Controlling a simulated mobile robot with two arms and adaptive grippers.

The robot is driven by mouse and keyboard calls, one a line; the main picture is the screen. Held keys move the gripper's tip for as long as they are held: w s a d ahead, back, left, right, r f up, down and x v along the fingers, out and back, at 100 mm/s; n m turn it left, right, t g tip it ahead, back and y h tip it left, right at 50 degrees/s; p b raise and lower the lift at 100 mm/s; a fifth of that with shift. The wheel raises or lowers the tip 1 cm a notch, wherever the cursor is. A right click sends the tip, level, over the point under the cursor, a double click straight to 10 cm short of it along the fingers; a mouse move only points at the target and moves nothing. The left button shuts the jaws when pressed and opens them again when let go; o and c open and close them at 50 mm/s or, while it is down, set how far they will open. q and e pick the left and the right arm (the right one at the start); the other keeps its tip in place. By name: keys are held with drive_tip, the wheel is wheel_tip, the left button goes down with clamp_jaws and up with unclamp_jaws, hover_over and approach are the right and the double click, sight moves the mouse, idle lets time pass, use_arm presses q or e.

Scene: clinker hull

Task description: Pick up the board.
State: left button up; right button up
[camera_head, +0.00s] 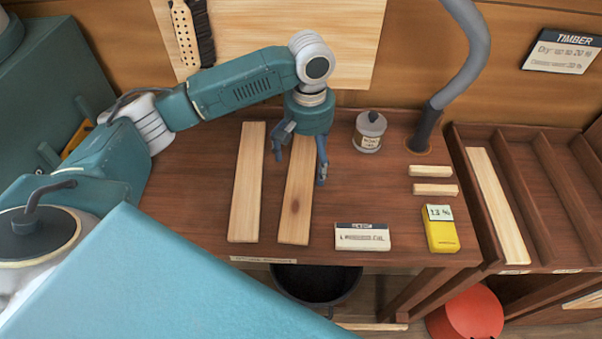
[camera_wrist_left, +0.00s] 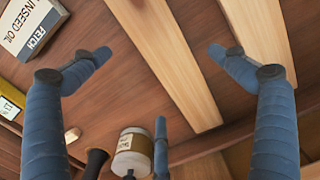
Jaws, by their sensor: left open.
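The left board (camera_wrist_left: 260,35) shows there too, partly behind the finger on the right. Another pale board (camera_head: 495,205) lies in the rack at the right. My right gripper is not seen.
A labelled jar (camera_head: 369,132) stands right of the gripper. A linseed oil box (camera_head: 362,238), a yellow meter (camera_head: 440,230) and two small wood blocks (camera_head: 433,189) are on the bench's right side. A grey hose (camera_head: 470,60) rises behind. A divided rack (camera_head: 545,190) adjoins the bench.

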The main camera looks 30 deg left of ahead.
sight(307, 173)
use_arm(q)
drive_tip(key=shift+w+a+f+p, duration=0.15)
drive_tip(key=shift+f+p, duration=0.15)
drive_tip(key=shift+f, duration=1.1)
drive_tip(key=shift+w+a+f+p, duration=0.1)
drive_tip(key=shift+f+p, duration=0.2)
drive_tip(key=shift+f, duration=1.05)
drive_tip(key=c, duration=1.4)
